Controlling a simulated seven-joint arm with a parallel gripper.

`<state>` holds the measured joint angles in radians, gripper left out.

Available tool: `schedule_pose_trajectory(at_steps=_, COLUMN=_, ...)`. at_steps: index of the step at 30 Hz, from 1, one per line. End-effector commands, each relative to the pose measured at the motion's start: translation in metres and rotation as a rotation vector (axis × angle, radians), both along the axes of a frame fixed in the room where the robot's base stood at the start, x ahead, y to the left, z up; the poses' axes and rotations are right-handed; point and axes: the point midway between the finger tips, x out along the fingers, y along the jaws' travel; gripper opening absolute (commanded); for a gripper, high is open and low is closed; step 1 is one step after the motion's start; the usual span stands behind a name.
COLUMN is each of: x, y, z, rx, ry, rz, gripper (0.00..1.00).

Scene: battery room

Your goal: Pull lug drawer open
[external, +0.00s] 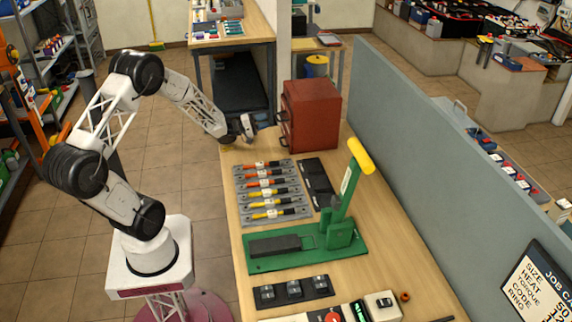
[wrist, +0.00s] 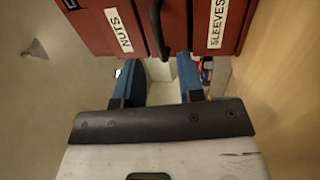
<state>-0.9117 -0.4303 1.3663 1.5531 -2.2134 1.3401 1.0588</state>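The red drawer cabinet (external: 310,115) stands at the far end of the workbench, with dark handles on its left-facing side. In the wrist view, red fronts (wrist: 100,22) carry the labels "NUTS" and "SLEEVES". A dark curved handle (wrist: 158,30) shows between these labels. No lug label is readable. My gripper (external: 266,121) is just left of the cabinet, pointing at it. In the wrist view, my gripper (wrist: 157,72) has its blue fingers apart, with the handle ahead of the gap. Contact with the handle cannot be told.
Crimped cables lie on a grey rack (external: 270,190) in front of the cabinet, beside a black mat (external: 317,183). A green press with a yellow-tipped lever (external: 345,200) stands nearer. A grey partition (external: 430,150) runs along the bench's right side.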

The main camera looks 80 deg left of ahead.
Motion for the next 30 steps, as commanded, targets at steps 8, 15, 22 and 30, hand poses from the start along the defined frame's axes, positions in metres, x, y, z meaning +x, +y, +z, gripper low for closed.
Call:
schedule_pose_trajectory(at_steps=8, x=0.032, y=-0.001, z=0.005, rx=0.000, ry=0.000, rz=-0.002, gripper=0.35)
schedule_pose_trajectory(at_steps=15, x=0.055, y=0.000, z=0.010, rx=0.000, ry=0.000, rz=-0.001, gripper=0.35)
schedule_pose_trajectory(at_steps=22, x=0.062, y=0.000, z=0.011, rx=0.000, ry=-0.001, rz=0.000, gripper=0.35)
schedule_pose_trajectory(at_steps=30, x=0.062, y=0.000, z=0.011, rx=0.000, ry=-0.001, rz=0.000, gripper=0.29)
